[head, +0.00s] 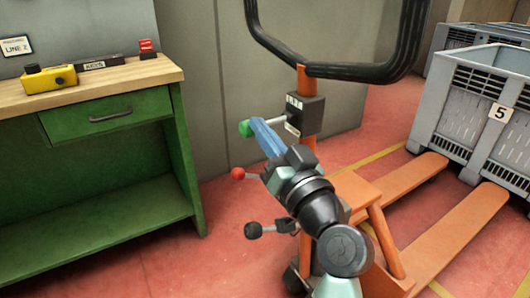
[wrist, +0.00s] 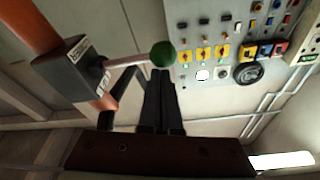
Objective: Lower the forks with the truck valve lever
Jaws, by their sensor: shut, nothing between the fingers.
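The orange pallet truck (head: 365,205) stands right of centre in the head view with its forks (head: 455,245) low near the red floor. A dark valve box (head: 307,114) sits on its orange column. A pale lever rod (head: 272,124) runs left from the box to a green knob (head: 245,128). The wrist view shows the green knob (wrist: 163,54), the rod (wrist: 120,63) and the box (wrist: 75,65) close up. My gripper (wrist: 160,74) is shut and empty, its tips right by the green knob. I cannot tell whether they touch it.
The truck's black loop handle (head: 345,72) rises above the box. A red knob (head: 238,174) and a black knob (head: 253,230) show left of my arm. A green workbench (head: 110,112) stands at left. A grey crate (head: 470,130) marked 5 is at right.

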